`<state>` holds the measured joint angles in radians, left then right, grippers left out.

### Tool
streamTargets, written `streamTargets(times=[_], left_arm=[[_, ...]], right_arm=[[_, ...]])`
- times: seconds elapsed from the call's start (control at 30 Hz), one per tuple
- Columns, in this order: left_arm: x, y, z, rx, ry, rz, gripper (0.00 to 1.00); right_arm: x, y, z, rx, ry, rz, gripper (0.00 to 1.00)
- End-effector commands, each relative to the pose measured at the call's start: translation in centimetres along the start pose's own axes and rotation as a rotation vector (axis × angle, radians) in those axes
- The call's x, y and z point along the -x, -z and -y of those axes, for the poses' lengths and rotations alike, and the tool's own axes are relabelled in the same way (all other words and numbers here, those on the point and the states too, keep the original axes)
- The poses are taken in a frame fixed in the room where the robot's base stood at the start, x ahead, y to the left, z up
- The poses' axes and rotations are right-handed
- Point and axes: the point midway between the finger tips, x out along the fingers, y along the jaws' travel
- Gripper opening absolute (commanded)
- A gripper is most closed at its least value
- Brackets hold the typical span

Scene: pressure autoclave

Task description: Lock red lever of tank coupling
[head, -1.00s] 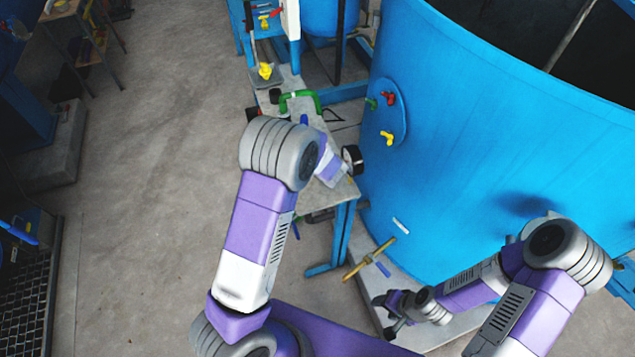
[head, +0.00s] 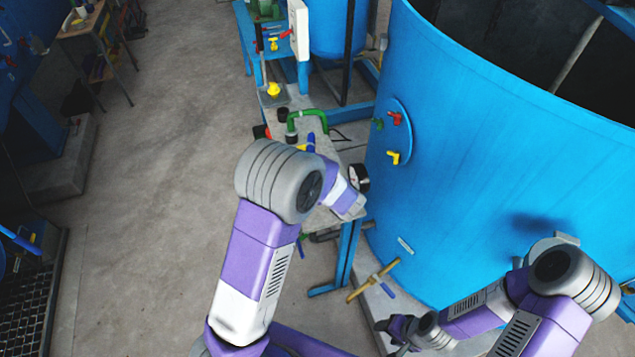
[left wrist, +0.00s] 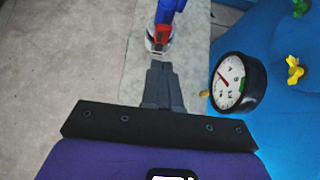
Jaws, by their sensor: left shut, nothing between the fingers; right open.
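In the head view, a red lever-like fitting (head: 395,117) sits on an oval plate (head: 397,140) on the side of the big blue tank (head: 470,160), beside a green and a yellow fitting (head: 393,156). In the left wrist view, a red part (left wrist: 162,40) joins a blue handle-like piece (left wrist: 172,8) above a pale ring on the bench. I cannot tell which red part is the coupling lever. My left gripper (left wrist: 160,65) is shut and empty, its tips just below that red part; contact is unclear. My right gripper (head: 388,337) is open, low by the tank's foot.
A round pressure gauge (left wrist: 238,82) stands right of my left gripper, close by; it also shows in the head view (head: 358,177). A green bent pipe (head: 305,115) is on the narrow bench. A brass pipe (head: 373,280) leaves the tank low down.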

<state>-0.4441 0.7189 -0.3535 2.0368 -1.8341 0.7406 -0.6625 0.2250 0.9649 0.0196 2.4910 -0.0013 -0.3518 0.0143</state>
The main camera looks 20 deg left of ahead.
Motion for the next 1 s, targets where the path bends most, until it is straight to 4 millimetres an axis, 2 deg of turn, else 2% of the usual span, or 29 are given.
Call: streamTargets(times=[0.03, 0.2, 0.37, 0.53, 1.0], left_arm=[[1.5, -0.3, 0.1, 0.0, 0.006, 0.0, 0.0], [4.8, -0.6, 0.1, -0.001, 0.003, 0.0, 0.0], [6.6, -0.6, 0.1, -0.001, 0.002, -0.001, 0.0], [7.2, -0.6, 0.0, -0.001, 0.0, -0.002, 0.0], [7.1, -0.6, 0.0, -0.001, -0.001, -0.002, 0.0]], right_arm=[[0.4, 0.0, 0.1, 0.0, 0.0, -0.001, 0.56], [0.8, 0.0, 0.3, 0.0, 0.0, -0.001, 0.56], [1.0, 0.0, 0.4, 0.0, 0.0, -0.001, 0.56], [1.0, 0.0, 0.4, 0.0, 0.0, -0.001, 0.56], [1.0, 0.0, 0.4, 0.0, 0.0, -0.001, 0.56]])
